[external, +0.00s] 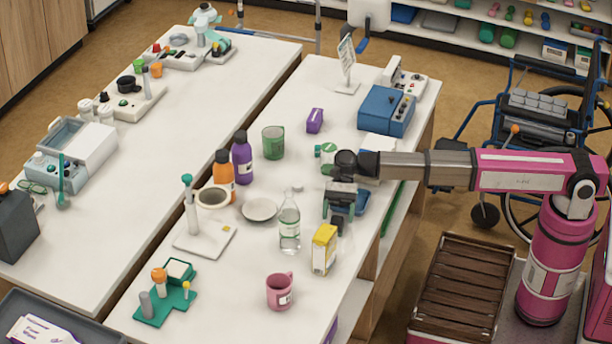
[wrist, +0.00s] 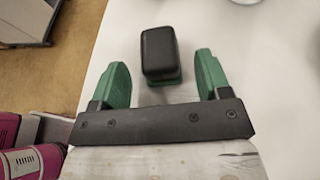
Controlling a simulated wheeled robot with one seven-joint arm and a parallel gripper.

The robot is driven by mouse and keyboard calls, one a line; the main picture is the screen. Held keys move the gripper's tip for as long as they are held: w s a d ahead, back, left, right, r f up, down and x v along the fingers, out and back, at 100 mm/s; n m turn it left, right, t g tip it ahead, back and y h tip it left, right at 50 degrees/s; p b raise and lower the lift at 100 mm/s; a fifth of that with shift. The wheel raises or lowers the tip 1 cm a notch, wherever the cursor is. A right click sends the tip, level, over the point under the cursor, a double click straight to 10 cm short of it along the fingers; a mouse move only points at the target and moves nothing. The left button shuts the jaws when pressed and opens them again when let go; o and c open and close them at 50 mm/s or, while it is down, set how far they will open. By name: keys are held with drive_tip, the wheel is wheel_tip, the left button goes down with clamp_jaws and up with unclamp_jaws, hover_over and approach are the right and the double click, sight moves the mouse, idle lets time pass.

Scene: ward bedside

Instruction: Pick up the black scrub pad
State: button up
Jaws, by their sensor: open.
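The black scrub pad (wrist: 159,52) is a dark rounded block with a green layer showing at its lower edge. It lies on the white table in the wrist view, ahead of and between my fingers. In the external view my gripper (external: 339,206) points down over the table's right part. A dark block there, which looks like the pad (external: 337,227), shows just below it, partly hidden.
A clear bottle (external: 289,226) and a yellow box (external: 324,250) stand close by on the near side. A green-capped jar (external: 327,158) stands behind. The table's right edge is near.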

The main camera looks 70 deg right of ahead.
drive_tip(key=c, duration=1)
drive_tip(key=shift+r, duration=0.1)
